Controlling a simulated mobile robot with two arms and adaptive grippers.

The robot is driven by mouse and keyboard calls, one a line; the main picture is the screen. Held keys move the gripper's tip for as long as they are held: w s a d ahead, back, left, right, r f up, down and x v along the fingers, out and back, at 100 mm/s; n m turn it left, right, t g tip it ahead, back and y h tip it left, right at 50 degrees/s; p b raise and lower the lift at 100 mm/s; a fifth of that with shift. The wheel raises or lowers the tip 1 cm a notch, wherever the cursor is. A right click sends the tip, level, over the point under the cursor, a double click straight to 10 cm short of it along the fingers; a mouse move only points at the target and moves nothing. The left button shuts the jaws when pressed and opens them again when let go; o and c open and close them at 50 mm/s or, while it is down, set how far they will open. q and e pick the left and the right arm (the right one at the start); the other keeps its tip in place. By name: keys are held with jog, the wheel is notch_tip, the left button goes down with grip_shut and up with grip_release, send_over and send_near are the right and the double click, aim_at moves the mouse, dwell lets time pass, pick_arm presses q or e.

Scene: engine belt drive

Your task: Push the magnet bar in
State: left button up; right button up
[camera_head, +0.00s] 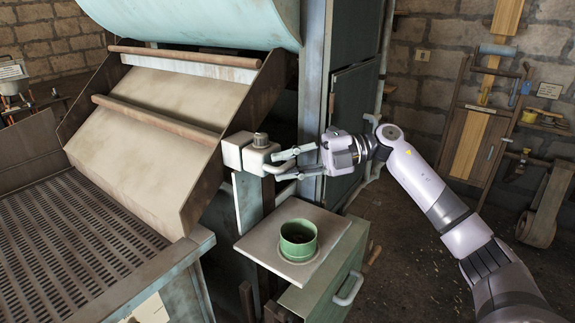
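A pale block-shaped housing (235,151) with a dark round knob on top sits on the machine's side, beside the sloping chute. A pale square end piece (259,159) juts from it toward my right gripper; it looks like the magnet bar's end, but I cannot tell for sure. My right gripper (271,164) reaches in from the right. Its two fingers are apart, with a gap showing between them, and their tips are at the right side of the end piece. I cannot tell whether they touch or clasp it. My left gripper is not in view.
A green cup (298,240) stands on a small plate (262,247) below the gripper. A cabinet with a curved handle (348,289) is under it. The slotted deck (75,245) fills the left. A tool board (490,125) stands against the wall at right.

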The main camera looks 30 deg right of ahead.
jog(key=shift+o, duration=1)
jog(key=shift+w+f, duration=0.1)
jog(key=shift+f, duration=0.05)
jog(key=shift+d, duration=0.2)
jog(key=v, duration=1.1)
jog(key=shift+d, duration=0.3)
